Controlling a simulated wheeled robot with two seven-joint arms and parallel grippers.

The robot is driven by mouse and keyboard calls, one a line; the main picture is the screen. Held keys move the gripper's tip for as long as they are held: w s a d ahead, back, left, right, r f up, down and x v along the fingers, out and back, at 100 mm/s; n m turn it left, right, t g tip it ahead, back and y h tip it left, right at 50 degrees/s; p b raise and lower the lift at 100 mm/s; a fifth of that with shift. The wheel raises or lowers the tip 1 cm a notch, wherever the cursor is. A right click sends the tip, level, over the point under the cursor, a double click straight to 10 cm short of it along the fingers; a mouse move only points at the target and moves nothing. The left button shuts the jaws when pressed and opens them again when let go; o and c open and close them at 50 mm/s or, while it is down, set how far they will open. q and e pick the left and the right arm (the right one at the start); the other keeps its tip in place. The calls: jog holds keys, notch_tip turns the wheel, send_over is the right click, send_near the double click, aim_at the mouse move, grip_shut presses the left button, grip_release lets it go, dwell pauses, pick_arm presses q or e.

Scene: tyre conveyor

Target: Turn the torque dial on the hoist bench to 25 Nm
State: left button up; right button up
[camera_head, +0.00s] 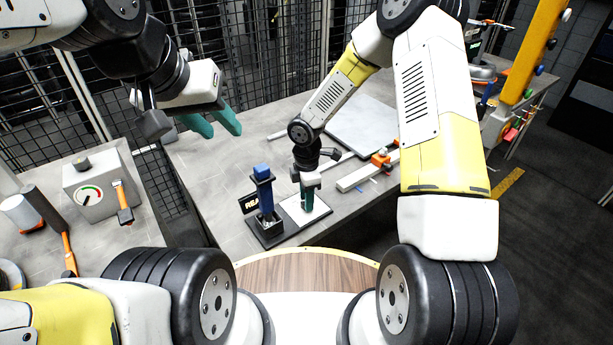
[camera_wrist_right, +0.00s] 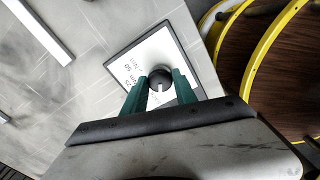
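The torque dial is a dark round knob (camera_wrist_right: 160,76) on a white label plate (camera_wrist_right: 126,63) with a dark border. A pale mark on the knob faces my gripper's palm. The plate (camera_head: 319,207) also shows on the bench in the head view. My right gripper (camera_wrist_right: 160,84) has its teal fingers on either side of the knob, very close to it; contact cannot be made out. It points down at the plate (camera_head: 309,203). My left gripper (camera_head: 212,124) is open and empty, raised above the bench's left end.
A blue-handled tool (camera_head: 264,192) stands in a black holder just left of the plate. An orange-and-white bar fixture (camera_head: 367,172) and a grey slab (camera_head: 362,128) lie behind. A gauge box (camera_head: 97,187) stands on the separate left table. My wooden-topped base touches near the bench's front edge.

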grip_shut()
jog(key=m, duration=0.3)
jog(key=shift+m, duration=0.4)
jog(key=m, duration=0.3)
jog(key=shift+m, duration=0.4)
jog(key=m, duration=0.4)
jog(key=shift+m, duration=2)
